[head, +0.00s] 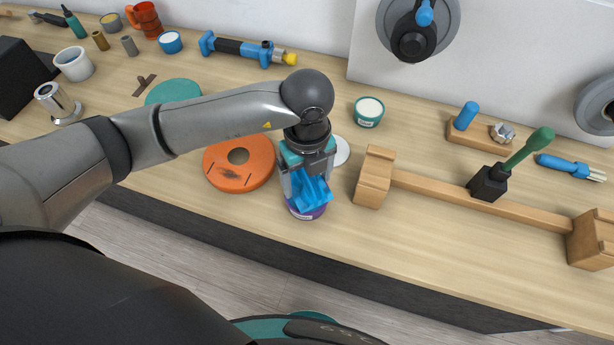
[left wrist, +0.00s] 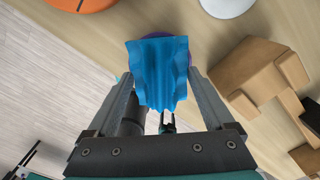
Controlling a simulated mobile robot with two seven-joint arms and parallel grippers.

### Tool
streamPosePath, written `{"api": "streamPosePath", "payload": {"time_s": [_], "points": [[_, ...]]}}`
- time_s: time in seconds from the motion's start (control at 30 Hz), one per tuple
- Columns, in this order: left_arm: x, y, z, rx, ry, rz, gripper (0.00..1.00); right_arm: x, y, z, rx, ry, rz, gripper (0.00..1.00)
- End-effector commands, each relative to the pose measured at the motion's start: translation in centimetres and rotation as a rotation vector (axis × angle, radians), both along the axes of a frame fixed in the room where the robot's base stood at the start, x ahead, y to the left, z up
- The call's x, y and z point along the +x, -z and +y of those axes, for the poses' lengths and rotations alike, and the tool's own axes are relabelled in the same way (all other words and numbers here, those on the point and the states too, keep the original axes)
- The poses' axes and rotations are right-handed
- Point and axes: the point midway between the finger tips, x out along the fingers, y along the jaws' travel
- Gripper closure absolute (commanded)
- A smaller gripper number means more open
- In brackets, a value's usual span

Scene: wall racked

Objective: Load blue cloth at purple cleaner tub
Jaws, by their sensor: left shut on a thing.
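My left gripper (head: 305,188) is shut on the blue cloth (head: 313,192), which bunches between its fingers. The purple cleaner tub (head: 302,213) stands on the bench directly below and behind the cloth, near the front edge. The cloth covers most of the tub's top, so I cannot tell whether it touches the tub. In the left wrist view the blue cloth (left wrist: 158,75) hangs between the fingers, with a sliver of the purple tub (left wrist: 184,44) showing behind it. My right gripper is not in view.
An orange disc (head: 240,162) lies left of the tub, and a white disc (head: 341,151) lies just behind it. A wooden stand with a long bar (head: 430,188) is close on the right. A teal-and-white tub (head: 368,112) stands farther back. The bench's front edge is near.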

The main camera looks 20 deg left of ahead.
Motion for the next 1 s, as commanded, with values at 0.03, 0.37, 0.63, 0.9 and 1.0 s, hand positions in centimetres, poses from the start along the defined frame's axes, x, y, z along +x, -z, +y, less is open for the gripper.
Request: {"api": "streamPosePath", "payload": {"time_s": [0.03, 0.37, 0.63, 0.9, 1.0], "points": [[0.0, -0.8, 0.0, -0.001, 0.0, -0.001, 0.58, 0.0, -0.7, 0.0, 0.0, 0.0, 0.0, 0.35], [0.0, -3.5, 0.0, 0.001, 0.0, -0.001, 0.58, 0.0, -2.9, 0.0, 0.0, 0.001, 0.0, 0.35], [0.0, -4.8, 0.0, 0.0, 0.0, -0.001, 0.58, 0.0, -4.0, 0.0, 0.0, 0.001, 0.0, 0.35], [0.0, -4.7, 0.0, 0.0, 0.0, -0.001, 0.58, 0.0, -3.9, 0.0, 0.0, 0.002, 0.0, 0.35], [0.0, -4.7, 0.0, 0.0, 0.0, -0.001, 0.58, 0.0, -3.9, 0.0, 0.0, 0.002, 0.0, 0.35]]}}
